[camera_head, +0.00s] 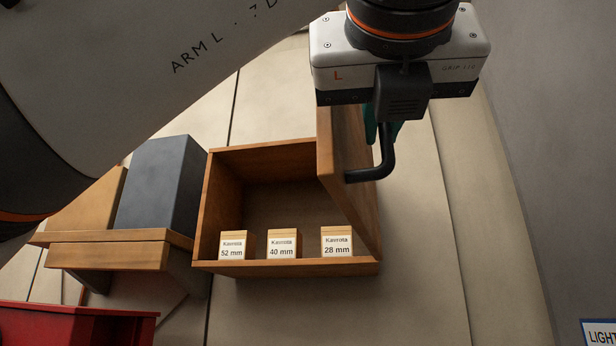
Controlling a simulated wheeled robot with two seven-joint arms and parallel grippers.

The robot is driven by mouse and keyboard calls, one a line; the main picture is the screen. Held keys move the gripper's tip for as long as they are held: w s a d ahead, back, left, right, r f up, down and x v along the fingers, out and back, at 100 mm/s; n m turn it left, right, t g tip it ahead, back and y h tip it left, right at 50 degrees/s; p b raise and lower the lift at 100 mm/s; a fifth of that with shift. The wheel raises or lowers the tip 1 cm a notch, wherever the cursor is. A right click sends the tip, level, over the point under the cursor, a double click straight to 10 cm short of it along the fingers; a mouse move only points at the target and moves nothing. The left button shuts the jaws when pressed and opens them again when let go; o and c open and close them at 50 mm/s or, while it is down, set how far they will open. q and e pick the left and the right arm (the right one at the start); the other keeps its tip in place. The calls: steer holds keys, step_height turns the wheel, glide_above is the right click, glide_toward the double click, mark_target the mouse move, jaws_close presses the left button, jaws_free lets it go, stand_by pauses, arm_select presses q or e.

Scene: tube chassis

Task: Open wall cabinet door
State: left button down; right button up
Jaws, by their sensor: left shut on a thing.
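The wooden wall cabinet (285,267) is in the middle of the view. Its door (347,205) is swung well open on the right side and stands out from the wall, so I see into the cabinet. A curved black handle (378,170) is on the door's right-hand face. My left gripper (386,128), marked L, is at the top of the handle and shut on it. Its body hides the top of the door, and a little teal shows by the fingers. My right gripper is not in view.
Labelled boxes sit in the cabinet: 52 mm (232,248), 40 mm (282,246) and 28 mm (337,243). Left of it, a wooden shelf (108,256) holds a dark grey block (158,185). A red bin (75,325) is lower left.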

arm_select(q)
steer(key=shift+n+y, duration=0.7)
steer(key=shift+y, duration=0.2)
steer(key=d+p, duration=0.1)
steer(key=d, duration=0.3)
steer(key=shift+s+d+r, duration=0.1)
steer(key=shift+s, duration=0.05)
steer(key=c, duration=1.8)
jaws_free()
steer(key=shift+c, duration=0.2)
